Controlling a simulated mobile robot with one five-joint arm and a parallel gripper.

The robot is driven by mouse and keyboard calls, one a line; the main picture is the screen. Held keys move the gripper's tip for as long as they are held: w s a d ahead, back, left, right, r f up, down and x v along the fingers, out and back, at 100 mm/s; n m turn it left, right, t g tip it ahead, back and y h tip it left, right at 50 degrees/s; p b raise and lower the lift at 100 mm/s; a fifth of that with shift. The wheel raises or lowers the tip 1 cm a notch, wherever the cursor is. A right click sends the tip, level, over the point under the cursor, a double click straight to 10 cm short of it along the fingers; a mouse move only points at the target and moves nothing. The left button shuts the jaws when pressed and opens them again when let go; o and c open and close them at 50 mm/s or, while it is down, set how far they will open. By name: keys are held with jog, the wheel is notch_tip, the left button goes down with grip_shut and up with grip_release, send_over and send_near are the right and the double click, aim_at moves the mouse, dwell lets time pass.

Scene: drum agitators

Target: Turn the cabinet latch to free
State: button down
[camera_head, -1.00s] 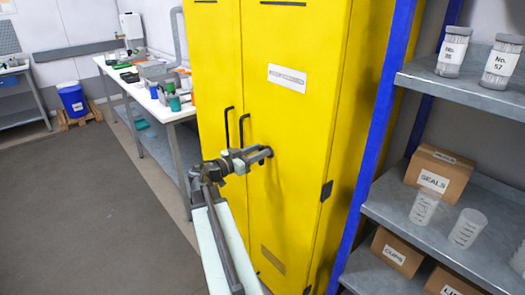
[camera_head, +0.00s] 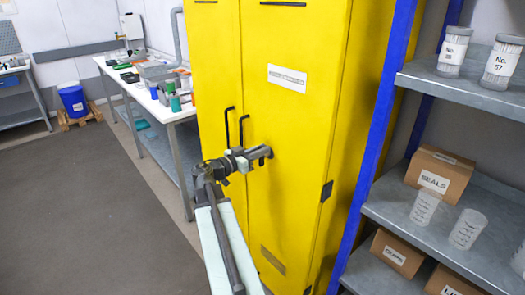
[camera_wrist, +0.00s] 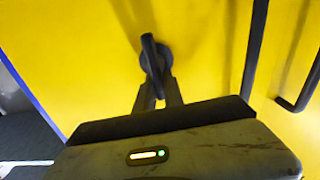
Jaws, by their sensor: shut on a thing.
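The yellow cabinet (camera_head: 290,115) stands in the middle of the head view with its doors shut. In the wrist view its latch (camera_wrist: 150,48) is a dark lever on a round base, running nearly up and down in that picture. My gripper (camera_wrist: 158,88) is shut on the lower end of the lever, with one finger on each side. In the head view my gripper (camera_head: 262,153) reaches the right door's face, and the latch there is mostly hidden by it.
Two black door handles (camera_head: 242,130) sit just left of my gripper. A blue-posted shelf (camera_head: 440,85) with jars, boxes and clear beakers stands close on the right. A cluttered workbench (camera_head: 150,85) is at the back left. Open floor (camera_head: 90,200) lies to the left.

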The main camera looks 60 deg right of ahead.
jog(key=shift+w+d+f+n+b, duration=0.1)
jog(key=shift+w+f+n+b, duration=0.3)
jog(key=shift+n, duration=2.45)
jog(key=shift+w+d+f+n+b, duration=0.1)
jog(key=shift+w+f+n+b, duration=0.3)
jog(key=shift+n, duration=2.4)
jog(key=shift+w+d+f+n+b, duration=0.1)
jog(key=shift+w+f+n+b, duration=0.3)
jog(key=shift+n, duration=2.45)
jog(key=shift+s+f, duration=0.15)
jog(key=c, duration=1.4)
grip_release()
jog(key=shift+c, duration=0.2)
